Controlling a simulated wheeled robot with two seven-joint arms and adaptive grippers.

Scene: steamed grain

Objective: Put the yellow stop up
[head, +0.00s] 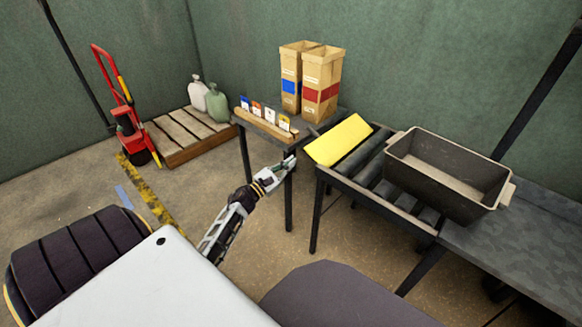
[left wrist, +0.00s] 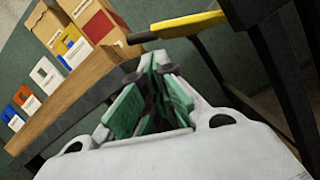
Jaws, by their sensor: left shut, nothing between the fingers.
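The yellow stop (head: 338,139) is a flat yellow plate at the left end of the roller conveyor (head: 367,163), in the head view. It lies slanted across the rollers' end. Its edge also shows as a yellow bar at the top of the left wrist view (left wrist: 185,25). My left gripper (head: 290,162) is shut and empty, just left of the stop and a little below it, apart from it. In the left wrist view its green-padded fingers (left wrist: 150,95) point toward the gap between the small table and the conveyor. My right gripper is out of view.
A grey bin (head: 447,172) stands on the conveyor right of the stop. A small table (head: 262,127) holds a wooden card rack (head: 264,124) and two tall cardboard boxes (head: 311,78). A pallet (head: 190,135) with sacks and a red hand truck (head: 125,110) stand at the left.

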